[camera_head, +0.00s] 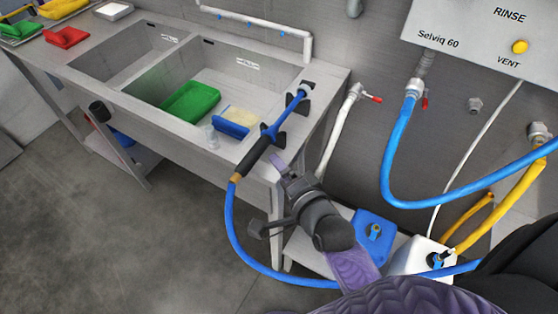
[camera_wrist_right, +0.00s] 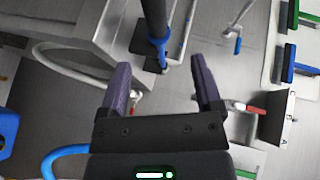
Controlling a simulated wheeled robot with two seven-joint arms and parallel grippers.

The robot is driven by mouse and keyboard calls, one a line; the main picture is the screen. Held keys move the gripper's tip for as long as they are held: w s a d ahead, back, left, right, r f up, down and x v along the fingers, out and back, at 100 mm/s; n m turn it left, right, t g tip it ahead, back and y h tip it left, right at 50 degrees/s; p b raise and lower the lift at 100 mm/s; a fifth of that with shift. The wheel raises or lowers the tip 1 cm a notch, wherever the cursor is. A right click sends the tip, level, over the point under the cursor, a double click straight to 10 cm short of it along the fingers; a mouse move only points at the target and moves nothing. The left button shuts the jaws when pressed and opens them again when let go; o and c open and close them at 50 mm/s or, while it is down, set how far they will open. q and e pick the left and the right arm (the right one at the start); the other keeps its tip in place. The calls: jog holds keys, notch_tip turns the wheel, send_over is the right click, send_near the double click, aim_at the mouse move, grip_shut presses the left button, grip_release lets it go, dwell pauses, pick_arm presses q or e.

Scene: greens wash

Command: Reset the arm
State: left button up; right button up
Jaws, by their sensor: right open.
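My right gripper (camera_head: 279,163) is just off the front right corner of the sink unit, next to the spray wand (camera_head: 258,152). The wand has a black grip and a blue front part, and rests in black holders on the sink's right rim. In the right wrist view, my right gripper (camera_wrist_right: 160,72) has its two purple fingers wide apart with nothing between them. The wand (camera_wrist_right: 156,22) shows beyond the fingertips, apart from them. My left gripper is not in view.
A blue hose (camera_head: 233,228) loops from the wand past my arm. Blue (camera_head: 372,238) and white (camera_head: 412,256) canisters stand close by. The floor at left is clear.

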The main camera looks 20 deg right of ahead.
jog(key=s+f+n+g+b, duration=0.1)
jog(key=s+f+n+g, duration=0.5)
jog(key=f, duration=0.7)
jog(key=s+f+n+g+b, duration=0.2)
jog(key=s+f+n, duration=0.2)
jog(key=s+f, duration=0.75)
jog(key=s+d+f+n+g+h, duration=0.1)
jog(key=s+d+f+n+g, duration=0.1)
jog(key=s+f, duration=0.3)
jog(key=s+d+f+n+g, duration=0.1)
jog(key=s+f+n+g, duration=0.3)
jog(key=s, duration=0.6)
jog(key=shift+s+d+f+n+h+b, duration=0.4)
jog(key=shift+f+n, duration=0.2)
jog(key=shift+f, duration=0.3)
jog(key=shift+w, duration=0.1)
